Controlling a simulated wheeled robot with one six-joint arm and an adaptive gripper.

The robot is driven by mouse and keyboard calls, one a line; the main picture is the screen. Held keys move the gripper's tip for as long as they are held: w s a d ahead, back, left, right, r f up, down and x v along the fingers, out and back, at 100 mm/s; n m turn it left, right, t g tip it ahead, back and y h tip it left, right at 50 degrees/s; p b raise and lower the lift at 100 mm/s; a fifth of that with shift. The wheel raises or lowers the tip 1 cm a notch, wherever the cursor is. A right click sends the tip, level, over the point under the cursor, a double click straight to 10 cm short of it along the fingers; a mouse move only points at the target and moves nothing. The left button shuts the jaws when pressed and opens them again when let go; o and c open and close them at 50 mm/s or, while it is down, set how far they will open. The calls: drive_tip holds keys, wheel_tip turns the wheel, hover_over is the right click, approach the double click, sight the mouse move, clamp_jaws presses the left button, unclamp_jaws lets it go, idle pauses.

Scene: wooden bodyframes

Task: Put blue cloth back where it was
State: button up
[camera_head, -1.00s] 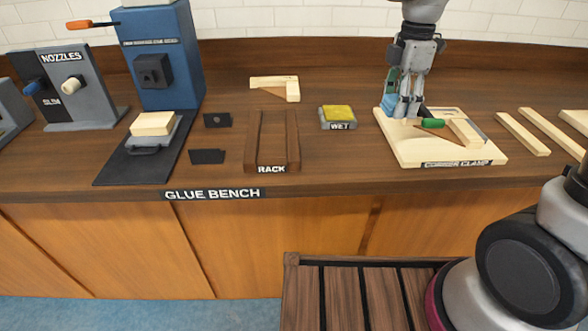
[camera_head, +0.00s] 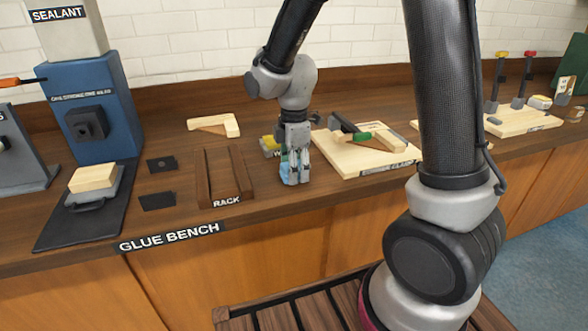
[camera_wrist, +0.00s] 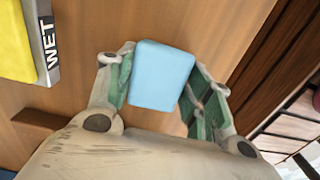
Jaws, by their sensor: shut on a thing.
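My gripper (camera_head: 292,180) is shut on the blue cloth, with its fingers pointing down. In the wrist view the cloth (camera_wrist: 160,76) is a light blue block-like shape between the two green-padded fingers. In the head view only a small blue patch of the cloth (camera_head: 287,170) shows at the fingertips. The gripper is near the bench's front edge, right of the rack (camera_head: 238,168) and in front of the tray marked WET. Whether the cloth touches the bench top cannot be told.
The WET tray with a yellow pad (camera_head: 268,142) is partly hidden behind my gripper; its yellow pad also shows in the wrist view (camera_wrist: 15,40). The corner clamp board (camera_head: 345,160) with wooden pieces lies to the right. A blue sealant machine (camera_head: 95,110) stands at left.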

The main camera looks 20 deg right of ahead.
drive_tip(key=shift+f, duration=0.25)
drive_tip(key=o, duration=1)
wheel_tip(320, 180, up, 11)
drive_tip(key=s+d+r+m+t, duration=0.2)
drive_tip(key=s+d+r+m, duration=0.2)
drive_tip(key=s+d+m, duration=0.3)
drive_tip(key=s+d+r+m+t, duration=0.2)
drive_tip(key=s+d+r+m, duration=0.2)
drive_tip(key=s+d+m, duration=0.4)
drive_tip(key=s+m, duration=0.3)
drive_tip(key=s, duration=0.1)
